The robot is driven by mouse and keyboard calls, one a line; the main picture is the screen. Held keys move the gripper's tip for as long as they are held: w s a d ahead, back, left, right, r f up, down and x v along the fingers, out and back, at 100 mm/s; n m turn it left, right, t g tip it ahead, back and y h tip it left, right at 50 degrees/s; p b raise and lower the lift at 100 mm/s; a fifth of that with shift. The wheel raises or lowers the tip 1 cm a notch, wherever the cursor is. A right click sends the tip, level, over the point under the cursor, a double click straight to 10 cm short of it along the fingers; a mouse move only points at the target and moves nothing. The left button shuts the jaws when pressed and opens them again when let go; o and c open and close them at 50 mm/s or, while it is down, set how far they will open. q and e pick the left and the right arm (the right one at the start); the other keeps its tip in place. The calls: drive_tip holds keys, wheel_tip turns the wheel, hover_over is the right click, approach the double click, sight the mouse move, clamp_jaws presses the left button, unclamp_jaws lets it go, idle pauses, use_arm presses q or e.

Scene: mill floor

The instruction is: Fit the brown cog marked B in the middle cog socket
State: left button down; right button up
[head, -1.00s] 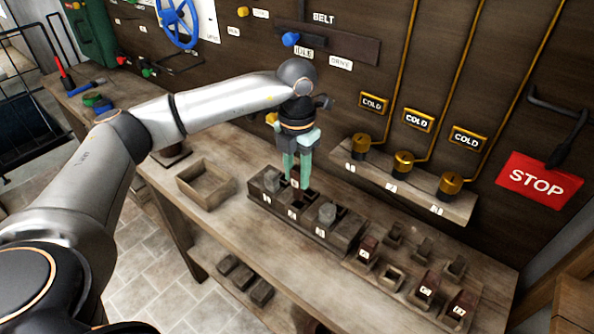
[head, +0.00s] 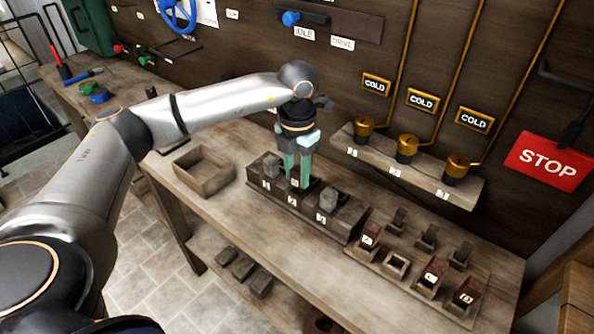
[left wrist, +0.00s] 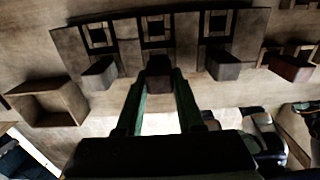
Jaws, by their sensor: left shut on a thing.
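The cog rack (head: 340,231) is a dark wooden block with three sockets in a row on the bench.
A holder tray (head: 413,285) to the right carries several marked brown blocks and one empty holder (head: 396,263). An open wooden box (head: 204,171) stands left of the rack. A shelf with brass valves (head: 407,147) is behind. The bench front is clear.

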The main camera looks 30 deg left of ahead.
use_arm(q)
drive_tip(key=shift+c, duration=2.3)
unclamp_jaws()
wheel_tip(320, 180, up, 12)
drive_tip(key=shift+r, duration=0.25)
